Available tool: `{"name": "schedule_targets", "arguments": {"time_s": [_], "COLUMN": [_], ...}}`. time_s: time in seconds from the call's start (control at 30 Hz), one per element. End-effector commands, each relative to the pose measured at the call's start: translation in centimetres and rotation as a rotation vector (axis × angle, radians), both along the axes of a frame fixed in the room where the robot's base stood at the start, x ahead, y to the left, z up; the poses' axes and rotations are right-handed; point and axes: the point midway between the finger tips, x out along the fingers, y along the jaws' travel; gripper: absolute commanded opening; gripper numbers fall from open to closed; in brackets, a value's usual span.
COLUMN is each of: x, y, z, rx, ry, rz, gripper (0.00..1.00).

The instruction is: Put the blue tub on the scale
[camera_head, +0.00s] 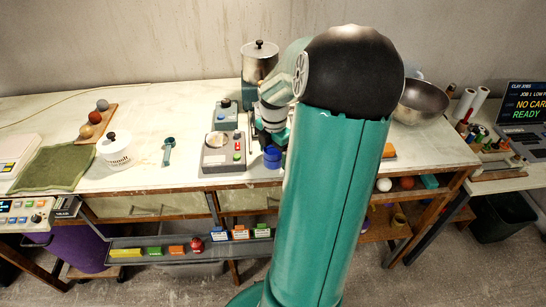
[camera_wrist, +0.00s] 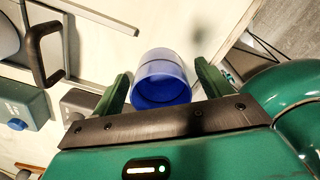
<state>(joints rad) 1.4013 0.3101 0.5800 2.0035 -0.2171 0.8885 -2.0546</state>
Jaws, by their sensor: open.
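The blue tub (camera_head: 272,155) stands near the front edge of the bench. In the wrist view the blue tub (camera_wrist: 162,82) shows its open round rim and lies between the two green fingers of my gripper (camera_wrist: 162,72). The fingers are open, with a visible space on each side of the tub. In the head view my gripper (camera_head: 270,138) is just above and behind the tub, partly hidden by my arm. A grey device with a round pale plate and coloured buttons (camera_head: 210,164) stands just left of the tub; I cannot tell for sure whether it is the scale.
A metal bowl (camera_head: 421,101) is at right.

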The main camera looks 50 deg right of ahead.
Motion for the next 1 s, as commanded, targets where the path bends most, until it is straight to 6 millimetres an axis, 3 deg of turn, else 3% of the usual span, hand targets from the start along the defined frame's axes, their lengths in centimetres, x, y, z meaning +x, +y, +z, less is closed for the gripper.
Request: {"name": "schedule_targets", "arguments": {"time_s": [0.1, 0.33, 0.4, 0.77, 1.0], "x": [0.0, 0.0, 0.0, 0.0, -0.1], "y": [0.0, 0.0, 0.0, -0.1, 0.2], "z": [0.0, 0.1, 0.1, 0.7, 3.7], "rx": [0.0, 0.0, -0.001, -0.002, -0.004], "ry": [0.0, 0.0, -0.001, -0.002, -0.001], "rz": [0.0, -0.001, -0.001, -0.002, -0.001], "gripper": [0.77, 0.32, 0.26, 0.26, 0.26]}}
